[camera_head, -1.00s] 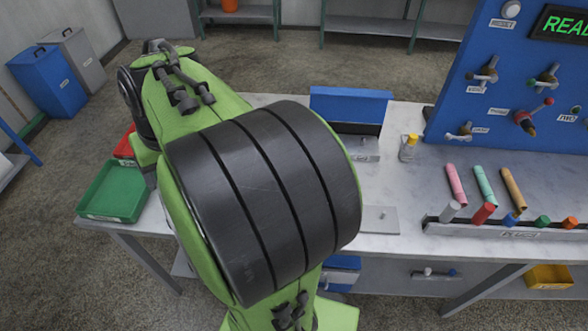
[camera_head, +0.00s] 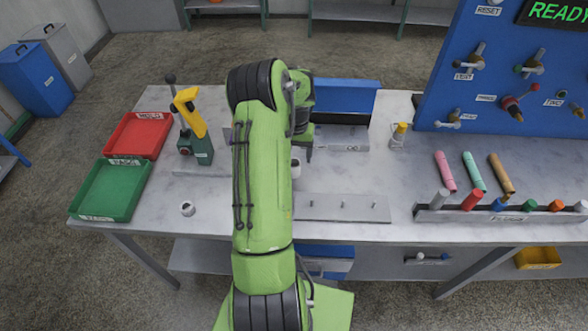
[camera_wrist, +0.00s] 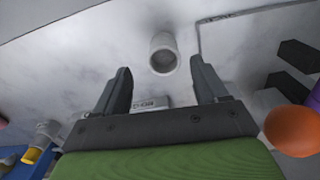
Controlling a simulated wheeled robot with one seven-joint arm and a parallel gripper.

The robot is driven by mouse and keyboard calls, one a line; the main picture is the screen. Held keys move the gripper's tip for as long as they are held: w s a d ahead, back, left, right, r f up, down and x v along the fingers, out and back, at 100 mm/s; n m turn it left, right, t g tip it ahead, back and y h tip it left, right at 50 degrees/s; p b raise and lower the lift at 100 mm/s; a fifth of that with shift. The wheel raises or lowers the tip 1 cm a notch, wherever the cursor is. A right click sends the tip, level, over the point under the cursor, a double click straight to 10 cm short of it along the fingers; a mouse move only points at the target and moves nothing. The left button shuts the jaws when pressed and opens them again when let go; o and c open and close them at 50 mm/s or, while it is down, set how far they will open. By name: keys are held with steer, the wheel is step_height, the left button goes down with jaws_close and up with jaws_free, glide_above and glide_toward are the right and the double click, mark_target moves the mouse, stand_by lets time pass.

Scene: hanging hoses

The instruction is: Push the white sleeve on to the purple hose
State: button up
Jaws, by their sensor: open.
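A short white sleeve (camera_wrist: 158,43) with an open round end is beyond and between my fingertips in the wrist view. In the head view, a white sleeve (camera_head: 296,169) shows in part beside my gripper (camera_head: 306,152), on the table. My gripper also shows in the wrist view (camera_wrist: 160,72), its fingers spread, with nothing between them. Another short white ring-like piece (camera_head: 188,208) stands on the table at the left. I cannot clearly make out a purple hose. My arm hides part of the table.
A pegged plate (camera_head: 362,209) lies right of my arm. A rack (camera_head: 440,216) with coloured pieces is at the right, below a blue panel (camera_head: 505,75). Red (camera_head: 137,151) and green (camera_head: 97,213) trays and a yellow-handled press (camera_head: 191,115) are at the left.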

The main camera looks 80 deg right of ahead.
mark_target(294, 165)
steer(key=f, duration=0.5)
steer(key=shift+w+f, duration=0.3)
steer(key=shift+f, duration=0.1)
steer(key=shift+r, duration=0.1)
steer(key=c, duration=1.1)
